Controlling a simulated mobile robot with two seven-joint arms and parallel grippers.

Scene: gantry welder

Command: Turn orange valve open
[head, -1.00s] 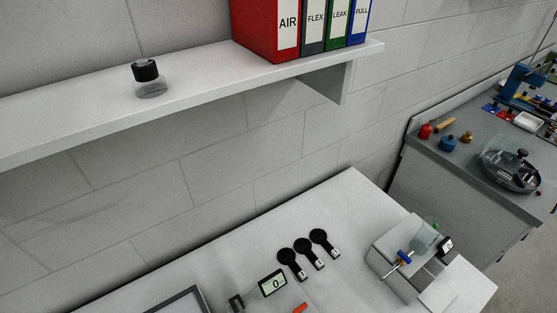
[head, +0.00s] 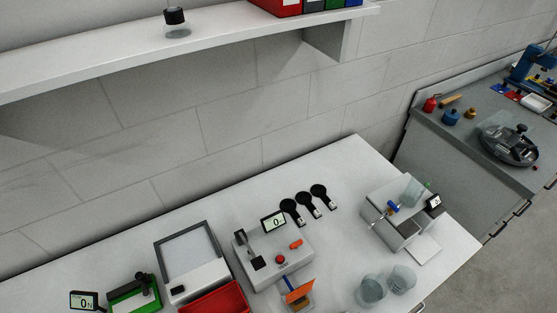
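A small orange lever (head: 296,244) lies on top of a light grey box device (head: 262,262) on the white table; it looks like the orange valve, but its turn position is too small to tell. The device also carries a red button (head: 281,259), a black part and a display (head: 273,221) reading 0. A larger orange plate (head: 299,291) stands tilted just in front of the device. Neither of my grippers is in the head view.
Three black paddle-shaped items (head: 304,203) lie behind the device. Clear glass cups (head: 371,291) and a grey fixture with a blue part (head: 401,222) stand to the right. A red bin (head: 214,301), framed tray (head: 187,256) and green device (head: 133,297) are left. A shelf (head: 110,62) hangs above.

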